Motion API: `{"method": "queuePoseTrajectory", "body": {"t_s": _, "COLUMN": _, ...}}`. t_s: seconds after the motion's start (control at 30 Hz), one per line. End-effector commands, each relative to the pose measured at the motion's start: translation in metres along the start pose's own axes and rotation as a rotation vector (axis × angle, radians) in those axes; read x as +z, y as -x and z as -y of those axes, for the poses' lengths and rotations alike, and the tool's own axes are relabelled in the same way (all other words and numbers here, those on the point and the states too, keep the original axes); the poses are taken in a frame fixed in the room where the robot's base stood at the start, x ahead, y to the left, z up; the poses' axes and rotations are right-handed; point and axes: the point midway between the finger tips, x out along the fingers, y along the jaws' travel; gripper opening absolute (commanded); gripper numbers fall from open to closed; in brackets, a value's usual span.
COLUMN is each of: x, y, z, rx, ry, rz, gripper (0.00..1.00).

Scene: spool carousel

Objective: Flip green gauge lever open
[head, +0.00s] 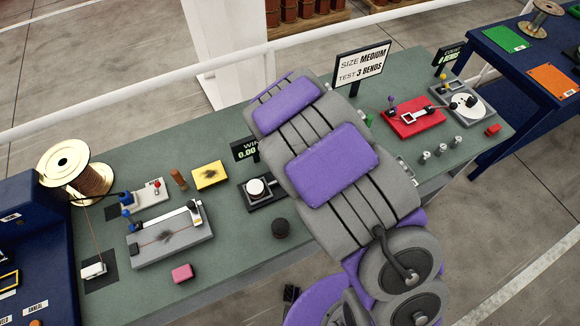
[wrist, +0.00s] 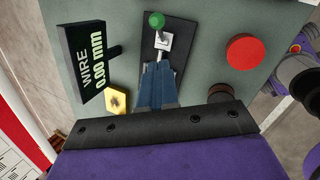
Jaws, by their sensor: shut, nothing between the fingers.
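The green gauge lever (wrist: 157,20) shows in the wrist view as a green ball on a short stem. It rises from a silver block (wrist: 163,42) on a black base, at the top centre. My gripper (wrist: 160,68) is shut and empty, its blue-grey fingers over the near part of that base, tips just short of the silver block. I cannot tell whether they touch. In the head view the gauge's black base with a round white top (head: 257,187) shows beside my arm. The lever and my gripper are hidden there behind my arm.
The WIRE 0.00 mm display (wrist: 86,62) stands left of the gauge, with a yellow pad (wrist: 117,101) nearer. A red disc (wrist: 245,52) and a dark knob (wrist: 221,92) lie to the right. A grey wire fixture (head: 170,237) and wire spool (head: 75,170) stand at the bench's left.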

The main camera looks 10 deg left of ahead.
Motion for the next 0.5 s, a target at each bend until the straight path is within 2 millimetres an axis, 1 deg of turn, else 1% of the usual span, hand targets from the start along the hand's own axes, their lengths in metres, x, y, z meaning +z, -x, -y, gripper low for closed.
{"method": "queuePoseTrajectory", "body": {"t_s": 0.03, "x": 0.001, "y": 0.010, "z": -0.001, "rx": 0.004, "ry": -0.001, "rz": 0.002, "gripper": 0.00}}
{"method": "queuePoseTrajectory", "body": {"t_s": 0.1, "x": 0.001, "y": 0.019, "z": 0.000, "rx": 0.003, "ry": -0.002, "rz": 0.001, "gripper": 0.00}}
{"method": "queuePoseTrajectory", "body": {"t_s": 0.2, "x": 0.001, "y": 0.026, "z": 0.000, "rx": 0.000, "ry": -0.001, "rz": 0.000, "gripper": 0.00}}
{"method": "queuePoseTrajectory", "body": {"t_s": 0.5, "x": -0.001, "y": 0.033, "z": -0.002, "rx": -0.003, "ry": 0.001, "rz": 0.000, "gripper": 0.00}}
